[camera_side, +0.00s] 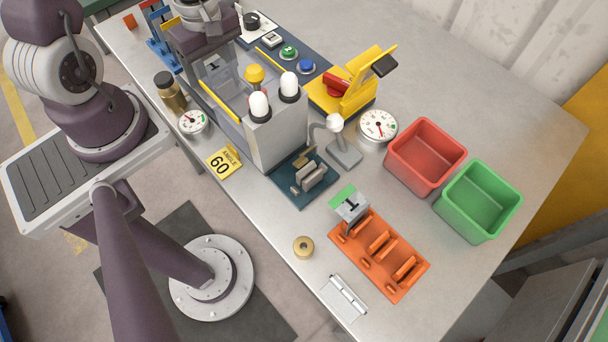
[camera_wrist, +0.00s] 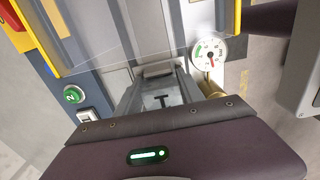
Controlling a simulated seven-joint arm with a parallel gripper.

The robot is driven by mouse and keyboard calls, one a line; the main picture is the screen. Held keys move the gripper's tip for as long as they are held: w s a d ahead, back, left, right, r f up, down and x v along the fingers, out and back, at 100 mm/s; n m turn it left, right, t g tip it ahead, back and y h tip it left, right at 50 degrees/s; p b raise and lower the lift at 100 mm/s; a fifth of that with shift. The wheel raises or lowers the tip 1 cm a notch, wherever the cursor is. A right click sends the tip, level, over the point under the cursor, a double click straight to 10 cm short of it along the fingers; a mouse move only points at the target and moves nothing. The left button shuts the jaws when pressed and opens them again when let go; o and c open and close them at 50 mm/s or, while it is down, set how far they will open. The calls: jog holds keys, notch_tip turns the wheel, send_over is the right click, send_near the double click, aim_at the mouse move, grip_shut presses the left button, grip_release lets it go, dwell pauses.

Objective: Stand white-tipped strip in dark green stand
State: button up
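The dark green stand (camera_side: 288,194) is a low plate on the table in front of the grey bender. It carries upright grey slotted plates and a small brass-coloured piece. A blue rack (camera_side: 160,50) at the back left holds upright strips with coloured tips; I cannot make out a white tip for certain. My gripper (camera_side: 219,70) hangs over the bender, behind its yellow-edged clear guard and away from the stand. In the wrist view, its grey fingers (camera_wrist: 158,88) point toward the bench.
The grey bender (camera_side: 279,138) has two white domes and a yellow knob on top. An orange rack (camera_side: 380,262) with a green-tipped piece stands at the front right. A lamp (camera_side: 344,155) is close beside the stand. Red (camera_side: 425,178) and green bins (camera_side: 478,222) stand right.

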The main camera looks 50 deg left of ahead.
jog(key=shift+r, duration=0.1)
dwell(0.4)
jog(key=shift+r, duration=0.9)
jog(key=shift+r, duration=2.75)
